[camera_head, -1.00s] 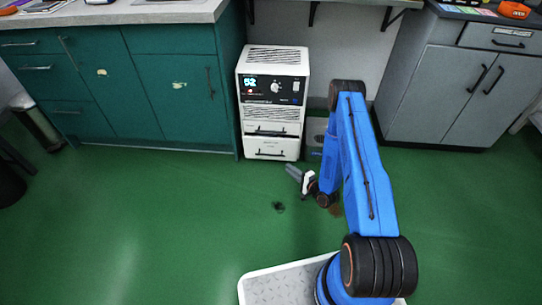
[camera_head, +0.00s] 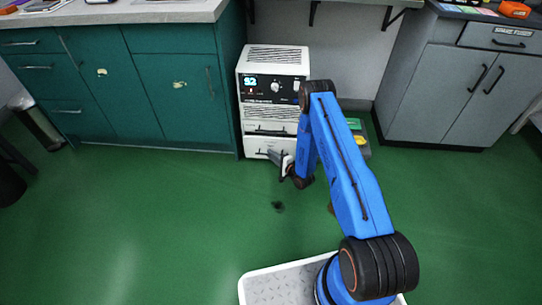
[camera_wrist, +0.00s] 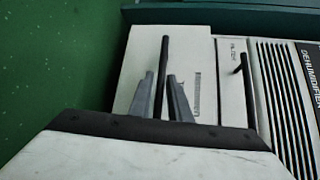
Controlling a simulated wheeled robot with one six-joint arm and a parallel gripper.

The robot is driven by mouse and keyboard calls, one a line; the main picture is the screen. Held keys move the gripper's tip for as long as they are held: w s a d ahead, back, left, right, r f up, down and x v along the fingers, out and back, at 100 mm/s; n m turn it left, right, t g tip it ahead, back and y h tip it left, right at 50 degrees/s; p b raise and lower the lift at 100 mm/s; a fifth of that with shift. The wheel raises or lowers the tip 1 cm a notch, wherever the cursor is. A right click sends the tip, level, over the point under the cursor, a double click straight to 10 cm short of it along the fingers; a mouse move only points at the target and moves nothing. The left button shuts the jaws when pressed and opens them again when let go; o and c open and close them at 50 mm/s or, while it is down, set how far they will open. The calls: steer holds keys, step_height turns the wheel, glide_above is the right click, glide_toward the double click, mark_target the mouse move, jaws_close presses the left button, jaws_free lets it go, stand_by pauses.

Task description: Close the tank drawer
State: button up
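The white dehumidifier (camera_head: 271,85) stands on the floor against the wall. Its lowest front is the tank drawer (camera_head: 254,144), with a dark bar handle; my gripper and forearm hide its right part in the head view. In the wrist view, turned on its side, the tank drawer (camera_wrist: 190,60) seems to stand slightly proud of the panel beside it; how far is hard to tell. My gripper (camera_wrist: 163,78) is at its front with two grey fingers apart, one on each side of the tank handle (camera_wrist: 165,52). Contact with the handle cannot be told. My gripper also shows in the head view (camera_head: 274,154).
The filter drawer handle (camera_wrist: 247,88) is beside the tank drawer. A green cabinet (camera_head: 150,90) stands close on the left, a grey cabinet (camera_head: 440,95) on the right. A grey box with a yellow patch (camera_head: 358,139) sits behind my arm. The green floor in front is mostly clear.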

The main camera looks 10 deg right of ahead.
mark_target(272, 149)
steer(key=shift+w+a, duration=0.15)
steer(key=shift+w, duration=0.15)
steer(key=shift+c, duration=0.7)
jaws_close()
steer(key=shift+w+d, duration=0.2)
steer(key=shift+w, duration=0.45)
steer(key=shift+w+d, duration=0.25)
steer(key=shift+w, duration=0.35)
steer(key=shift+w+d, duration=0.2)
steer(key=shift+w, duration=0.45)
steer(key=shift+o, duration=0.7)
jaws_free()
steer(key=shift+d, duration=0.1)
steer(key=v, duration=1.7)
steer(key=shift+s, duration=0.25)
steer(key=shift+f, duration=0.1)
